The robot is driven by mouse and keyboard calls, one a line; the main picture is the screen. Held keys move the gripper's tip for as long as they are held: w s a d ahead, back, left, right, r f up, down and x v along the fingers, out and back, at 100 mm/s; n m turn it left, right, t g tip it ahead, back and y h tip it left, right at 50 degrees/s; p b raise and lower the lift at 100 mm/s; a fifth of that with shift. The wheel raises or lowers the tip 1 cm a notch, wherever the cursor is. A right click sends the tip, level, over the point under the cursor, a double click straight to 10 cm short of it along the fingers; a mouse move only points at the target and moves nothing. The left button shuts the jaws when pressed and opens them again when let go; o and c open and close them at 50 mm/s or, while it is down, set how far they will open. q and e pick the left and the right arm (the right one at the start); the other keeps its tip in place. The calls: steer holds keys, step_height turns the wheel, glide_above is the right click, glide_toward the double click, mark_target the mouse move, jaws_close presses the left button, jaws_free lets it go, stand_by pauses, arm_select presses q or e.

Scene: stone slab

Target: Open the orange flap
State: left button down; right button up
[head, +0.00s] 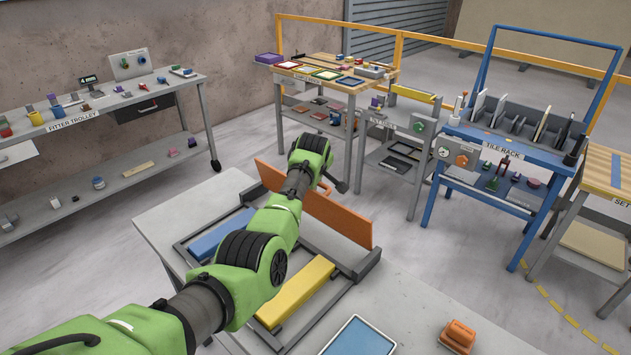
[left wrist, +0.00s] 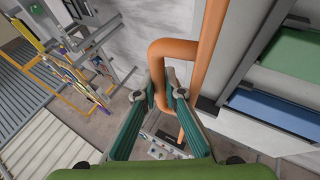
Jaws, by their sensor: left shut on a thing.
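The orange flap (head: 345,222) stands roughly upright along the far side of a dark frame on the grey slab. My left arm crosses over it and hides its middle. In the left wrist view the flap (left wrist: 207,60) shows nearly edge-on, with an orange loop handle (left wrist: 156,62) on its outer side. My left gripper (left wrist: 164,96) is shut on this handle, with a finger on each side of it. In the head view the gripper is mostly hidden beyond the flap. My right gripper is not in view.
A yellow panel (head: 296,292) and a blue panel (head: 218,236) lie in the frame on the near side. A blue tile rack (head: 500,150) stands to the right across open floor.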

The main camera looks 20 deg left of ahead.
arm_select(q)
steer(key=shift+w+d+r, duration=0.25)
steer(key=shift+w+r, duration=0.15)
steer(key=shift+w, duration=0.05)
steer(key=shift+w+d+r, duration=0.1)
steer(key=shift+d, duration=0.1)
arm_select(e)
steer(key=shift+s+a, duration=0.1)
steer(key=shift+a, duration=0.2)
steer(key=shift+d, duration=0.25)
arm_select(q)
steer(key=c, duration=2.4)
jaws_free()
steer(key=shift+o, duration=0.2)
